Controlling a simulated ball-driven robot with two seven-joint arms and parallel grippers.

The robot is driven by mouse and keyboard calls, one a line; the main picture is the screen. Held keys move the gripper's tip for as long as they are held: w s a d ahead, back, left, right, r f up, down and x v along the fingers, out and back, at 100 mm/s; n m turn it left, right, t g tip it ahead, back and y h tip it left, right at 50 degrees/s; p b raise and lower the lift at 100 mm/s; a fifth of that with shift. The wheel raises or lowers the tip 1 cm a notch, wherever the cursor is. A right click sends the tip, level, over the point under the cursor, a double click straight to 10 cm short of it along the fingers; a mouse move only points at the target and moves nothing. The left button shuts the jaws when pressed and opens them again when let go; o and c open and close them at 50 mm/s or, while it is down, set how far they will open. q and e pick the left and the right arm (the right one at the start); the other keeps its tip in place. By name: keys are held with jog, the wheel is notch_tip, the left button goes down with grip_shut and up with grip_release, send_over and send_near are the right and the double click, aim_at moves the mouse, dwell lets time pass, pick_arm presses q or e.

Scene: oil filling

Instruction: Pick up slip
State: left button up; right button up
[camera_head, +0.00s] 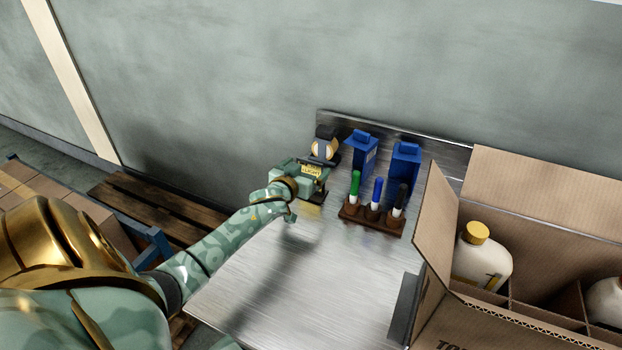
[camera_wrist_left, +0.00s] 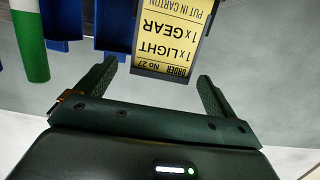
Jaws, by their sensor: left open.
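The slip (camera_wrist_left: 166,45) is a yellow paper in the left wrist view, upside down there. It reads "ORDER No 27", "1x LIGHT", "1x GEAR" and "PUT IN CARTON". It sits in a dark frame or holder (camera_wrist_left: 204,38). My left gripper (camera_wrist_left: 156,74) is open, with a finger on each side of the slip's printed edge; I cannot tell whether either touches. In the head view the slip (camera_head: 311,170) is a small yellow patch at my left gripper (camera_head: 318,180), at the back left of the metal table. My right gripper is not in view.
A brown rack (camera_head: 371,219) with green, blue and black markers stands just right of the gripper. Two blue bins (camera_head: 403,164) are behind it. An open carton (camera_head: 520,320) with white bottles (camera_head: 482,262) fills the right.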

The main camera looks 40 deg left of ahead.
aim_at(310, 165)
pick_arm(q)
jog(key=x, duration=0.1)
jog(key=b+x, duration=0.1)
jog(key=x, duration=0.1)
jog(key=b+x, duration=0.1)
jog(key=x, duration=0.1)
jog(key=shift+s+a+f, duration=0.1)
jog(key=shift+s+f, duration=0.05)
jog(key=shift+f, duration=0.15)
jog(key=shift+r, duration=0.2)
jog(key=c, duration=1)
jog(key=shift+c, duration=0.2)
